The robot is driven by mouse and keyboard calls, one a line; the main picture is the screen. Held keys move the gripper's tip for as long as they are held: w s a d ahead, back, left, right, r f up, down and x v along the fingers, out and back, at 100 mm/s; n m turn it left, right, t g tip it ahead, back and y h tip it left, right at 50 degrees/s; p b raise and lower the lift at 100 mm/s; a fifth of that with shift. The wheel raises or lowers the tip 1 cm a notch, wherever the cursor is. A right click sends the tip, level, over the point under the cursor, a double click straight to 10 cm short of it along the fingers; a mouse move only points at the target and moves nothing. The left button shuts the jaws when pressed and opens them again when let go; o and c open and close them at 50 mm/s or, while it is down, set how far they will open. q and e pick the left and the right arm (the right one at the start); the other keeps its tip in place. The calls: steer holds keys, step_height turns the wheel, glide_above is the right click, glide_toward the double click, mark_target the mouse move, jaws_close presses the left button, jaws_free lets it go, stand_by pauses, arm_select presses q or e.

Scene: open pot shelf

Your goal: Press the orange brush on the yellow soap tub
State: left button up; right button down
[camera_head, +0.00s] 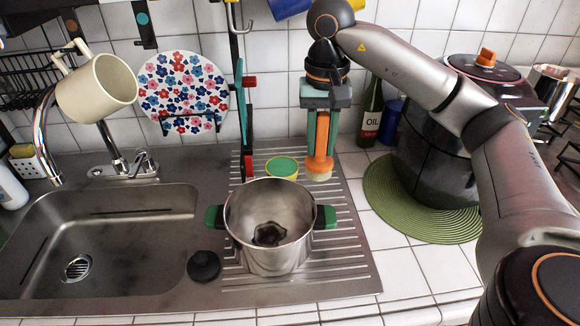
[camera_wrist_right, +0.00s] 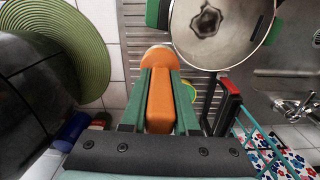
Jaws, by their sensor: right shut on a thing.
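The orange brush (camera_head: 319,165) hangs upright with its head down, just above or at the ribbed drainboard; I cannot tell if it touches. My right gripper (camera_head: 321,148) points down, its green fingers shut on the brush's handle. In the right wrist view the brush (camera_wrist_right: 160,100) lies between the fingers, its round head past the tips. The yellow soap tub (camera_head: 282,175) with a green top stands on the drainboard, left of the brush and apart from it. The wrist view shows the tub (camera_wrist_right: 188,91) partly hidden behind a finger. My left gripper is not in view.
A steel pot (camera_head: 268,255) with green handles stands in front of the tub. A dish rack (camera_head: 246,120) rises left of the tub. A green oil bottle (camera_head: 370,112) and a dark cooker on a green mat (camera_head: 384,205) are to the right. The sink (camera_head: 105,240) is empty.

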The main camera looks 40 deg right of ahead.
steer(key=w+d+f+t+b, duration=0.1)
steer(key=w+f+t+b, duration=0.1)
steer(key=w+t+b, duration=0.7)
steer(key=f, duration=0.1)
steer(key=w+f+g+b, duration=0.1)
steer(key=f, duration=0.1)
steer(key=w+f+g, duration=0.1)
steer(key=f, duration=0.1)
steer(key=shift+w+d+f, duration=0.1)
steer(key=shift+w+f, duration=0.05)
steer(key=shift+f, duration=0.1)
steer(key=shift+f+b, duration=0.15)
steer(key=shift+b, duration=0.25)
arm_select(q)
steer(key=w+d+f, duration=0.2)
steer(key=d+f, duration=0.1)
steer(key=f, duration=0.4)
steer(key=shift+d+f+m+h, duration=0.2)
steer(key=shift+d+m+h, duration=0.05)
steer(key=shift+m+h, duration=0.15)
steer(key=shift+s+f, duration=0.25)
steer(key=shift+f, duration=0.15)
arm_select(e)
steer(key=shift+f, duration=0.25)
